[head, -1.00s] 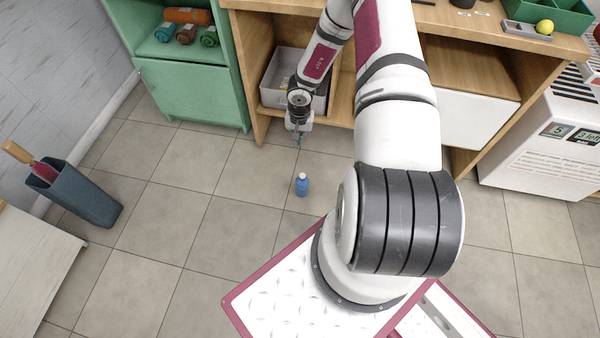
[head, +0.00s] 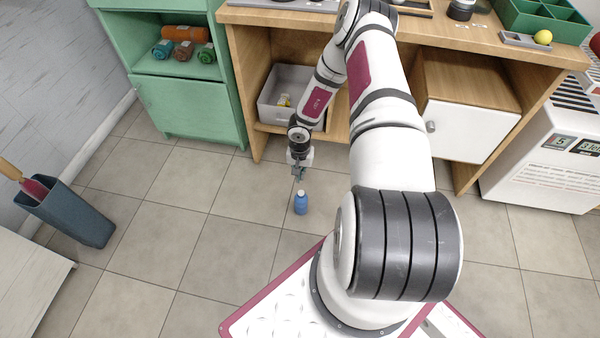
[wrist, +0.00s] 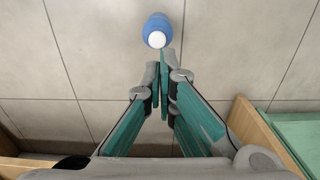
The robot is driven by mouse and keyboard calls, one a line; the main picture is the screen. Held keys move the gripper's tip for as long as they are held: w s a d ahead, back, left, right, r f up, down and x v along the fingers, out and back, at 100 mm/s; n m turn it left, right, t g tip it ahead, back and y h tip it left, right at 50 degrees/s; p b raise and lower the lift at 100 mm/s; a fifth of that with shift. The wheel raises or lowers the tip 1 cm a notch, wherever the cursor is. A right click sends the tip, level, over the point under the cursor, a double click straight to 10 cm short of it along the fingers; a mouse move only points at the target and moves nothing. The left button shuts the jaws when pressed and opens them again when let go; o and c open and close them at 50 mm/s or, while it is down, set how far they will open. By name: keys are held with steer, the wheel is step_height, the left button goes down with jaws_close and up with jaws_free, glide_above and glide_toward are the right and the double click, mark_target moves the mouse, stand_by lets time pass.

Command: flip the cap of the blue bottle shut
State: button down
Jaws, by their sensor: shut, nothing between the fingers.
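The blue bottle (head: 300,204) stands upright on the tiled floor in the head view, with a pale top. In the wrist view the blue bottle (wrist: 157,28) is seen from above, its white cap (wrist: 157,40) facing me. Whether the cap is open or shut is too small to tell. My gripper (head: 299,176) is just above and behind the bottle in the head view. In the wrist view my gripper (wrist: 164,62) is shut and empty, its fingertips close to the cap's near side. I cannot tell whether they touch it.
A wooden workbench (head: 240,85) with a grey bin (head: 270,108) on its low shelf stands behind my gripper. A green cabinet (head: 190,105) is at the left, and a dark bin (head: 80,215) stands by the wall. The floor around the bottle is clear.

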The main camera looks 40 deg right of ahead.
mark_target(301, 191)
step_height(301, 191, down, 9)
steer(key=b, duration=0.3)
steer(key=shift+r+b, duration=0.2)
steer(key=shift+b, duration=0.2)
steer(key=shift+f, duration=0.1)
steer(key=shift+s+f+b, duration=0.1)
steer(key=shift+f+b, duration=0.4)
steer(key=shift+f, duration=0.6)
steer(key=shift+r+p, duration=0.55)
step_height(301, 191, up, 13)
steer(key=p, duration=0.7)
steer(key=shift+w+r, duration=0.15)
steer(key=shift+w, duration=0.05)
